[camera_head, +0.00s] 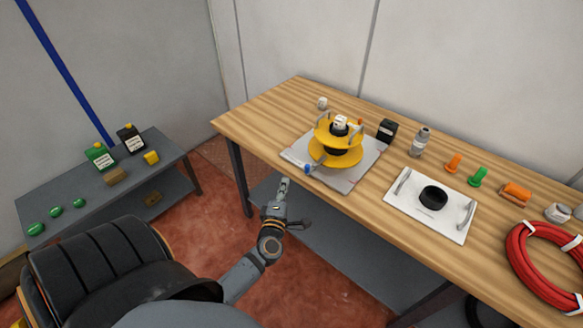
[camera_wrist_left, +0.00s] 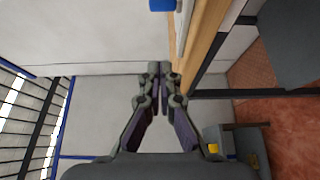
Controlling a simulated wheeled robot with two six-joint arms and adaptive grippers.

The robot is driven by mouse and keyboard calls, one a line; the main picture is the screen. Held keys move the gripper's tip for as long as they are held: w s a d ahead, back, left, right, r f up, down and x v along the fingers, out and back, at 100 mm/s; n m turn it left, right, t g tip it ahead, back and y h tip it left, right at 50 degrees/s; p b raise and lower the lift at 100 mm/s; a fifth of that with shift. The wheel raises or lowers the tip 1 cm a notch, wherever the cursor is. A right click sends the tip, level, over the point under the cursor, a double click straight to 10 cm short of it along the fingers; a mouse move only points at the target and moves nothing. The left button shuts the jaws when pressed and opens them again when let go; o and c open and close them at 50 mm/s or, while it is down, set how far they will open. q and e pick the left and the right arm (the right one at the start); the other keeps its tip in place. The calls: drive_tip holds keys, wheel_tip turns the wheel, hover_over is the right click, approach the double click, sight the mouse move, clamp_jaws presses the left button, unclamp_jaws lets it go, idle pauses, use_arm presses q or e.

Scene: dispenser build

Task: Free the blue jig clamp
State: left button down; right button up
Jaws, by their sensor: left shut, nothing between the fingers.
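The blue jig clamp (camera_head: 308,168) is a small blue piece at the front left edge of the grey jig plate (camera_head: 345,180). The plate lies on the wooden table and carries a yellow dispenser reel (camera_head: 334,155). My left gripper (camera_head: 284,183) is shut and empty, in front of the table's front edge, to the left of the clamp and apart from it. In the left wrist view its fingertips (camera_wrist_left: 160,70) meet, with a blue piece (camera_wrist_left: 163,5), apparently the clamp, cut off at the top edge. My right gripper is not in view.
On the wooden table (camera_head: 255,115), a black box (camera_head: 387,130), a bottle (camera_head: 420,142), a white tray (camera_head: 410,207) with a black ring, orange and green parts and a red hose coil (camera_head: 525,250) stand to the right. A grey side bench (camera_head: 70,190) stands left.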

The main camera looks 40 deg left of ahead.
use_arm(q)
drive_tip(key=x, duration=0.9)
drive_tip(key=d, duration=0.4)
drive_tip(key=shift+w, duration=0.1)
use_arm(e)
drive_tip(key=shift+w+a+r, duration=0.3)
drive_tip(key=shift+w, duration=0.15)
